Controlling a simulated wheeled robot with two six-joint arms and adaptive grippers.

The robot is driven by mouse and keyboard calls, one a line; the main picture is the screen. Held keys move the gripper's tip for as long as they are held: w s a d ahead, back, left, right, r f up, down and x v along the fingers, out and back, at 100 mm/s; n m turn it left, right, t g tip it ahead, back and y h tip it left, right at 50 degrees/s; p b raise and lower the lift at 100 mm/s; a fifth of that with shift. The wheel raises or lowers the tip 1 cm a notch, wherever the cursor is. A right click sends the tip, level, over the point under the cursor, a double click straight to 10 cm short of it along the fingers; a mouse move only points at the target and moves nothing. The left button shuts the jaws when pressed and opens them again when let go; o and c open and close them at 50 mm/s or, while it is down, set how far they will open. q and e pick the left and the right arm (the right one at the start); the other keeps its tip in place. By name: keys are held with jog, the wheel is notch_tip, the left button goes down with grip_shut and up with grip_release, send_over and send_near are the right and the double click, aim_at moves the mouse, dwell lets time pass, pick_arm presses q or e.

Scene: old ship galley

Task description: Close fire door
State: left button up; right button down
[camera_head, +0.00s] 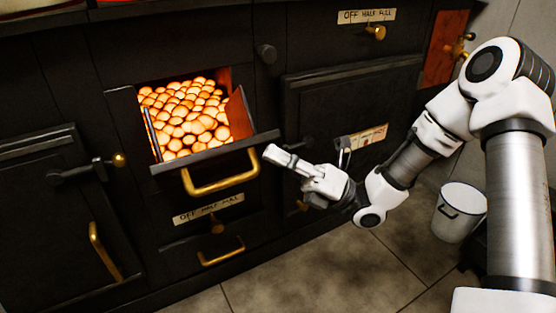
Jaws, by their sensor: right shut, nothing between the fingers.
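The fire door (217,150) is a dark hinged flap with a brass handle (222,182) on its front. It stands tilted open at the front of the firebox, and glowing orange coals (186,115) show behind it. My right gripper (272,153) is shut and empty. Its tip is just right of the door's right end, near the right end of the brass handle; I cannot tell whether it touches. My left gripper is not in view.
Dark oven doors stand left (40,190) and right (345,100) of the firebox. Below is a drawer with a brass handle (222,253) and a brass knob. A white bucket (459,212) stands on the tiled floor at right. Floor in front is clear.

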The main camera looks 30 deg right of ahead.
jog(key=shift+w+r, duration=0.15)
jog(key=shift+w+r+m+p, duration=0.3)
jog(key=shift+r+m+p, duration=0.1)
jog(key=shift+r+p, duration=0.45)
jog(key=w+r+m+h+p, duration=0.2)
jog(key=w+r+m+p, duration=0.1)
jog(key=w+p, duration=0.1)
jog(key=w+r+m+h+p, duration=0.2)
jog(key=w+r+m+p, duration=0.1)
jog(key=w+p, duration=0.2)
jog(key=w+r+m+h+p, duration=0.2)
jog(key=w+r+h+p, duration=0.1)
jog(key=w+p, duration=0.2)
jog(key=shift+w+a+m+p, duration=0.2)
jog(key=shift+a+m+p, duration=0.1)
jog(key=shift+m+p, duration=0.15)
jog(key=shift+w+d+r, duration=0.15)
jog(key=shift+w+r, duration=0.05)
jog(key=shift+w, duration=0.4)
jog(key=shift+r, duration=0.1)
